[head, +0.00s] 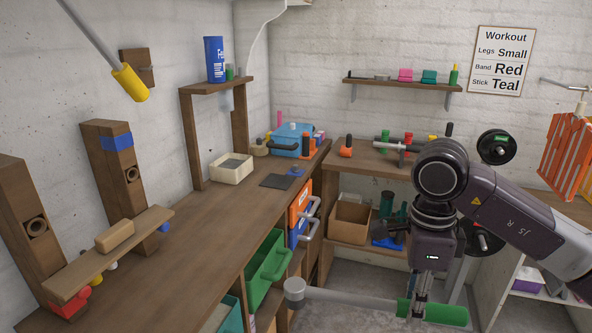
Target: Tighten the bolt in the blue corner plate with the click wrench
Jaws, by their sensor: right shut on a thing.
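My right gripper (424,291) is in the lower right, pointing down and shut on the green grip of a long grey tool, which looks like the click wrench (350,300). The wrench lies nearly level, with its round grey head (294,290) to the left, in front of the bench. A small blue piece (163,227), which looks like the blue corner plate, shows under the right end of a wooden plank by a post. The plank hides part of it, and I cannot make out its bolt. The wrench is well apart from it. My left gripper is not in view.
The wooden bench (195,262) has free room in its middle. A red piece (70,303) is under the plank's left end. A wooden block (115,236) lies on the plank (75,273). Green (268,270) and other coloured bins stand below the bench edge.

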